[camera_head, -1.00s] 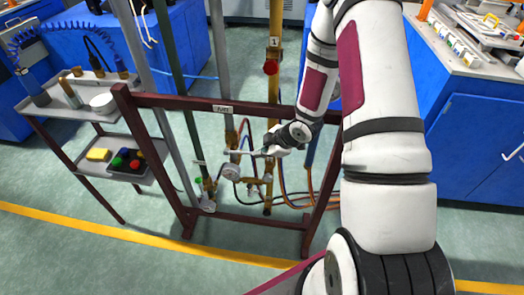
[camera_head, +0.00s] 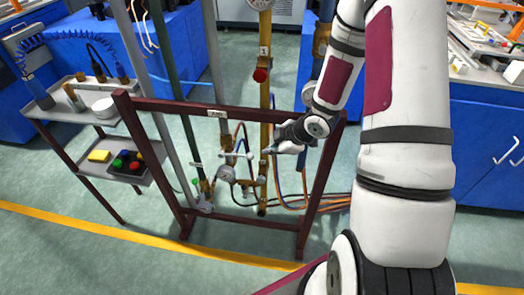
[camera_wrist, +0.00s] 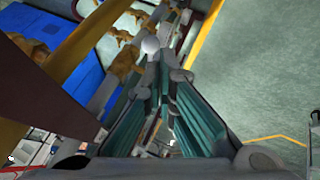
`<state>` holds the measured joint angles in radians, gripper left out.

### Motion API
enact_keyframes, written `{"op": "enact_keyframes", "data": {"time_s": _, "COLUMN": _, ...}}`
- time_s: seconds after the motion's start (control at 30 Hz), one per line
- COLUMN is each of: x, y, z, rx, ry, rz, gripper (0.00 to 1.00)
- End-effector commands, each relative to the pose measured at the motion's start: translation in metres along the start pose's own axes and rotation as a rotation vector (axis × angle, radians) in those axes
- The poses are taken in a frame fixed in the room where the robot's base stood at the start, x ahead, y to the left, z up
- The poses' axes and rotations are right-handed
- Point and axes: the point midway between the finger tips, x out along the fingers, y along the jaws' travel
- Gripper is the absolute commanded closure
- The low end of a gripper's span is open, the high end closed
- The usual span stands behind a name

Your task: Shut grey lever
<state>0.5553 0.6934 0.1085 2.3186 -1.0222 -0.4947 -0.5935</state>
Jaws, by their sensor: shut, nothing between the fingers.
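A pale grey bar, which looks like the grey lever (camera_head: 238,154), crosses the lower grey pipe (camera_head: 224,95) inside the dark red frame in the head view. A round gauge (camera_head: 226,174) sits just below it. My gripper (camera_head: 268,150) is just right of the bar, beside the yellow pipe, with its fingers pointing left. In the wrist view my gripper's fingers (camera_wrist: 165,65) meet at their tips, with nothing between them. A pale round knob (camera_wrist: 150,45) shows just past the tips; I cannot tell whether it belongs to the lever or whether they touch.
The dark red frame (camera_head: 160,104) stands around the pipes, its top bar near my wrist. Hoses hang behind. A grey shelf cart (camera_head: 75,110) stands at left. The floor in front is clear.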

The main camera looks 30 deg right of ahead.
Motion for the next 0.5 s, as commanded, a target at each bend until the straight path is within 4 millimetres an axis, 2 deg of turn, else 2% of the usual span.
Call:
{"op": "enact_keyframes", "data": {"time_s": 0.1, "x": -0.016, "y": -0.002, "z": 0.006, "rx": 0.0, "ry": 0.001, "rz": 0.001, "gripper": 1.0}}
{"op": "enact_keyframes", "data": {"time_s": 0.2, "x": -0.023, "y": -0.004, "z": 0.009, "rx": 0.0, "ry": 0.001, "rz": 0.0, "gripper": 1.0}}
{"op": "enact_keyframes", "data": {"time_s": 0.5, "x": -0.027, "y": -0.004, "z": 0.01, "rx": -0.001, "ry": 0.002, "rz": -0.001, "gripper": 1.0}}
